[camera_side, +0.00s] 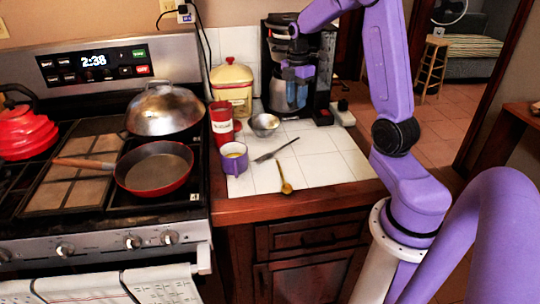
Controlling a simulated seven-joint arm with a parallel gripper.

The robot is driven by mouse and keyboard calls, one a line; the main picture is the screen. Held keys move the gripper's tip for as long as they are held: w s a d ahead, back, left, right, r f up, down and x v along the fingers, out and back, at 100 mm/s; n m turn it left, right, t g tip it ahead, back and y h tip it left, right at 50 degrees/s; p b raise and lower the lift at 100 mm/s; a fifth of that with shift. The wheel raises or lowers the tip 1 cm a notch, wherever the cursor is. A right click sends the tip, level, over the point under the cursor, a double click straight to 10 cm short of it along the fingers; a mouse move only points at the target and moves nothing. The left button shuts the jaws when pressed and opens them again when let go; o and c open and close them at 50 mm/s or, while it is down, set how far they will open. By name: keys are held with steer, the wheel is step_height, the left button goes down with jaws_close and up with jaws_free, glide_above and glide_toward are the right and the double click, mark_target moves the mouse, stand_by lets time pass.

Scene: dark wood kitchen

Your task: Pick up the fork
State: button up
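The fork (275,150) is a grey metal utensil lying slantwise on the white tile counter (335,160), right of the purple mug (234,160). Its head is toward the mug and its handle points up and to the right. My gripper (298,76) hangs above the back of the counter, in front of the coffee maker (275,55). It is well above and behind the fork and apart from it. Its fingers are too small and blend with the coffee maker, so I cannot tell whether they are open.
A brass-coloured spoon (285,180) lies in front of the fork. A small metal bowl (265,124) stands behind it. A red canister (221,124) and yellow tin (232,87) stand at left. The stove holds a red pan (154,170). Counter right of the fork is clear.

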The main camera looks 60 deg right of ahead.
glide_above(294, 140)
steer(key=f, duration=0.9)
steer(key=shift+a+f, duration=0.2)
steer(key=shift+f, duration=0.05)
steer(key=shift+d+f, duration=0.15)
steer(key=shift+f, duration=2.6)
steer(key=shift+c, duration=0.3)
jaws_close()
